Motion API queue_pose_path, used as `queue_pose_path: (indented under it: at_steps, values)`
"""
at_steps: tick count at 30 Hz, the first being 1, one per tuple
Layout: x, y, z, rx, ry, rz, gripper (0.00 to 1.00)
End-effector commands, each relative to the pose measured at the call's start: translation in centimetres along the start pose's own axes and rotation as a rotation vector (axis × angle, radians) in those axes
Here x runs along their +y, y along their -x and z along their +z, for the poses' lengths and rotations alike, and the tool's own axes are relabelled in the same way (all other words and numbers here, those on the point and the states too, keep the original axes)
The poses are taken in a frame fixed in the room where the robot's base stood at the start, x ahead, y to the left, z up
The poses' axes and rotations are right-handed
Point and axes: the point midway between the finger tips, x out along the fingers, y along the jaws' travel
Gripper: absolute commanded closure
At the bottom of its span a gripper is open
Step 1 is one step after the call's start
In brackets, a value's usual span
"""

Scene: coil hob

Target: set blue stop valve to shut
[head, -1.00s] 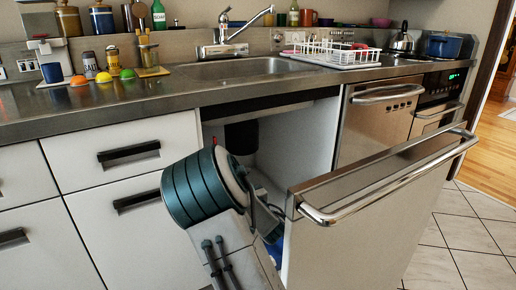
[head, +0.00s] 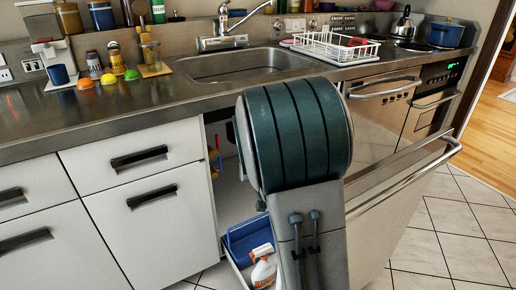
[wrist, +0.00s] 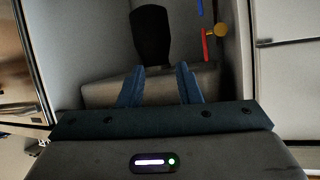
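The blue stop valve (wrist: 200,8) shows as a small upright blue bar near the top of the wrist view, partly hard to make out. A red bar (wrist: 205,45) and a round brass-coloured part (wrist: 220,30) are close to it. In the head view, small red and yellow parts (head: 215,155) show at the left wall of the open under-sink cabinet. My gripper (wrist: 160,72) is open and empty, its two blue fingers apart, pointing into the cabinet. The valve is beyond the fingertips and right of them in the wrist view. In the head view my arm hides the gripper.
A black rounded unit (wrist: 152,32) hangs in the cabinet ahead of my fingers. A blue-and-white caddy (head: 245,240) with a spray bottle (head: 263,268) is low at the cabinet front.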

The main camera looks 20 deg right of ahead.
Motion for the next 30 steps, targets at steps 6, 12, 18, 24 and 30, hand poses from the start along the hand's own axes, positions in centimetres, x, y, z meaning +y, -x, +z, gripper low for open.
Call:
queue_pose_path:
  at_steps: [6, 12, 18, 24, 30]
  values:
    - [-0.1, 3.4, -2.2, -0.100, -0.018, 0.026, 0.69]
    - [-0.4, 5.8, -3.0, -0.180, -0.024, 0.039, 0.69]
    - [-0.6, 7.1, -3.2, -0.223, -0.025, 0.043, 0.69]
    - [-0.6, 7.3, -3.1, -0.231, -0.024, 0.044, 0.69]
    - [-0.6, 7.2, -3.1, -0.230, -0.025, 0.044, 0.69]
